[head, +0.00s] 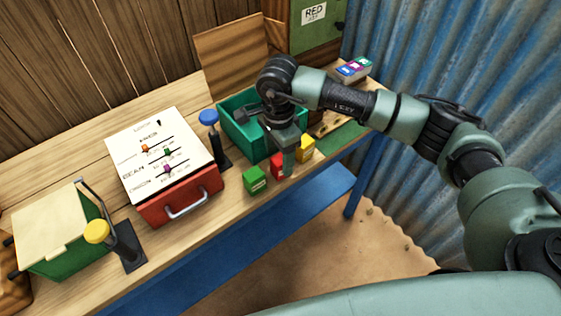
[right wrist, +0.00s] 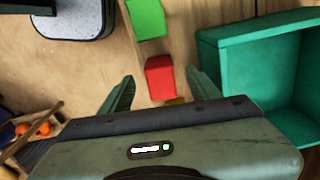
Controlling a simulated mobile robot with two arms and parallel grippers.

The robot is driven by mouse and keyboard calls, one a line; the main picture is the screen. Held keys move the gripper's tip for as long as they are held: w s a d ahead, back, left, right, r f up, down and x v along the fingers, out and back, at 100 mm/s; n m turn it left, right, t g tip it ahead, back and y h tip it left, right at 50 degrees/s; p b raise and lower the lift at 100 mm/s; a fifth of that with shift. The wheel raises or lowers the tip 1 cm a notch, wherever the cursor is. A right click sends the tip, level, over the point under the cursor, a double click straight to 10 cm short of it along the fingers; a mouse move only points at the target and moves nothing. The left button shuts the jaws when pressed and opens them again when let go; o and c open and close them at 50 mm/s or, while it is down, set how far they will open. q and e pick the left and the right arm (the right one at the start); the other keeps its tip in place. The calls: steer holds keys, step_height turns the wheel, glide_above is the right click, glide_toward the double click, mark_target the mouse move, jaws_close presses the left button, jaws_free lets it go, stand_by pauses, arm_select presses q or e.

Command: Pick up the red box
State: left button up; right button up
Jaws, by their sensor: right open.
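The red box (head: 276,165) stands on the wooden bench between a green box (head: 255,180) and a yellow box (head: 305,148). My right gripper (head: 286,160) is over it and partly hides it in the head view. In the right wrist view, the red box (right wrist: 160,77) shows between the two open fingertips of my right gripper (right wrist: 160,82), with a gap on each side. I cannot tell how high the fingertips are above it. The green box (right wrist: 146,18) lies beyond it. The yellow box is mostly hidden behind the gripper body (right wrist: 176,101). My left gripper is not in view.
A teal open bin (head: 231,131) stands just behind the boxes. Left of them are a blue-knobbed lever (head: 209,118), a red case with a white slider panel (head: 185,198), and a yellow-knobbed lever (head: 97,231). The bench's front edge is close to the boxes.

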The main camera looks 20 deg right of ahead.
mark_target(279, 159)
step_height(279, 159, down, 2)
steer(key=shift+s+f+p, duration=0.1)
steer(key=shift+f+p, duration=0.05)
steer(key=shift+p, duration=0.65)
step_height(279, 159, down, 2)
steer(key=shift+f, duration=0.35)
jaws_close()
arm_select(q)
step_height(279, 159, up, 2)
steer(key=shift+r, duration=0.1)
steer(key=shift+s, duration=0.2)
arm_select(e)
steer(key=shift+w+r, duration=0.15)
steer(key=shift+w, duration=0.05)
